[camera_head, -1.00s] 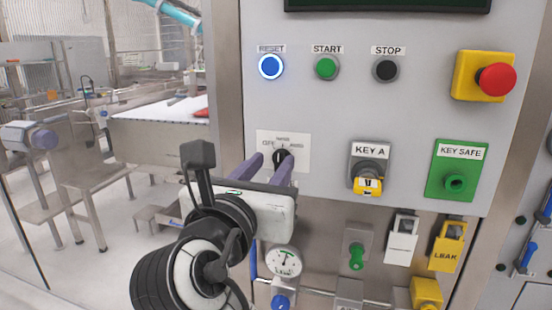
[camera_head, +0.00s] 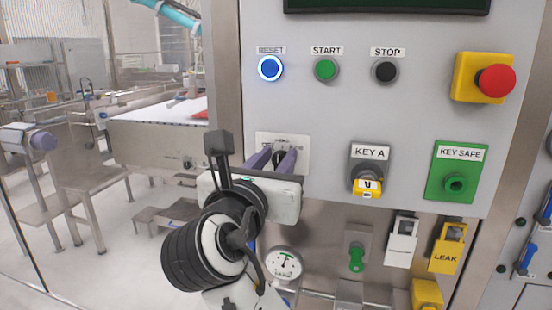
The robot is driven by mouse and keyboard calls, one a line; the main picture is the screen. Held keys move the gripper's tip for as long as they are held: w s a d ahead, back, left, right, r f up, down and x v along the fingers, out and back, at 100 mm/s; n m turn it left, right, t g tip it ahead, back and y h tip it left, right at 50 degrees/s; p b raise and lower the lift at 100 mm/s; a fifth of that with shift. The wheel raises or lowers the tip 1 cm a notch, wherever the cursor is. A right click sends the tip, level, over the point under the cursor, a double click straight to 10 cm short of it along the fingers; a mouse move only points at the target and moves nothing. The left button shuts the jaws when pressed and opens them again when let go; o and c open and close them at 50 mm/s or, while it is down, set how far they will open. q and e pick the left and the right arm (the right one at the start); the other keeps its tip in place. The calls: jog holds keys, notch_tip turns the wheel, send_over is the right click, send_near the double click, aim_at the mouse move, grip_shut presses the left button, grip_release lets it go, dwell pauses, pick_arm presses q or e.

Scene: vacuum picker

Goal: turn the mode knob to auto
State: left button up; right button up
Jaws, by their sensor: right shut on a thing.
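The mode knob (camera_head: 278,159) is a small black knob on a white label plate (camera_head: 300,141), on the grey panel below the reset button. My right gripper (camera_head: 273,157) reaches up to it from below, its two purple fingers on either side of the knob and shut on it. The fingers and gripper body hide much of the knob and plate, and the position words are too covered and small to read, so I cannot tell where the knob points. My left gripper is not in view.
Above are a lit blue reset button (camera_head: 270,68), a green start button (camera_head: 326,69) and a black stop button (camera_head: 385,70). A red emergency button (camera_head: 495,79) is at upper right. The key A switch (camera_head: 367,180) is right of the knob, a gauge (camera_head: 284,263) below.

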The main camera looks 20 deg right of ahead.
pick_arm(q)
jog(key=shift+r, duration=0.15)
pick_arm(e)
jog(key=shift+r, duration=0.1)
jog(key=shift+s+d+m+p, duration=0.1)
jog(key=shift+d+m+p, duration=0.05)
jog(key=shift+m+p, duration=0.85)
jog(key=shift+s+d+m+p, duration=0.1)
jog(key=shift+m+p, duration=1.05)
jog(key=shift+m, duration=0.05)
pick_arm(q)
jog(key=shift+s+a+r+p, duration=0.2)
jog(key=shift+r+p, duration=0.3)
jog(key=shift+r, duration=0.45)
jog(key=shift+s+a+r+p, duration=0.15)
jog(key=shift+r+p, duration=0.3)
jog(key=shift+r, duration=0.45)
pick_arm(e)
jog(key=shift+s+d+f+m, duration=0.1)
jog(key=shift+f+m, duration=0.05)
jog(key=shift+m, duration=0.95)
jog(key=shift+d+f+m, duration=0.1)
jog(key=shift+f+m, duration=0.05)
jog(key=shift+m, duration=0.95)
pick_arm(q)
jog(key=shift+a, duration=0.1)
pick_arm(e)
jog(key=o, duration=0.7)
